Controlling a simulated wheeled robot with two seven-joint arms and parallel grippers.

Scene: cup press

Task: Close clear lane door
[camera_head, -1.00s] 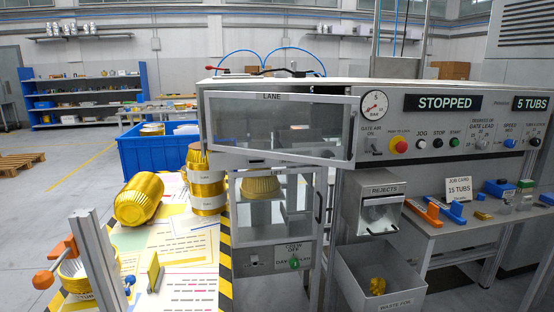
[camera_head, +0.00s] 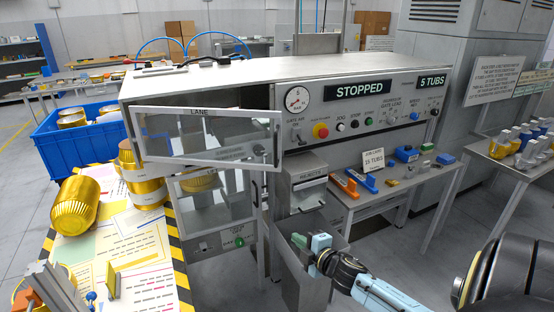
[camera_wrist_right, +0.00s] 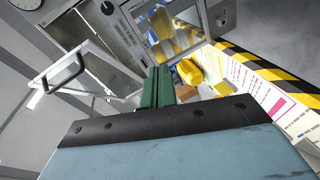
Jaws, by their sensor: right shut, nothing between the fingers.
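The clear lane door (camera_head: 205,137), a pale framed see-through panel marked LANE, is on the machine's front in the head view. It stands open at a slant, with a dark gap above it. A dark knob or latch shows near its right end. My right gripper (camera_head: 299,241) is shut and empty, below and right of the door, in front of the waste bin and apart from the door. Its green fingers (camera_wrist_right: 157,88) are together in the right wrist view. A framed panel with a handle shows there at left; I cannot tell which door it is. My left gripper is not in view.
The rejects chute (camera_head: 307,183) and waste bin (camera_head: 300,282) are near my right gripper. A side table (camera_head: 395,190) with small coloured parts is at right.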

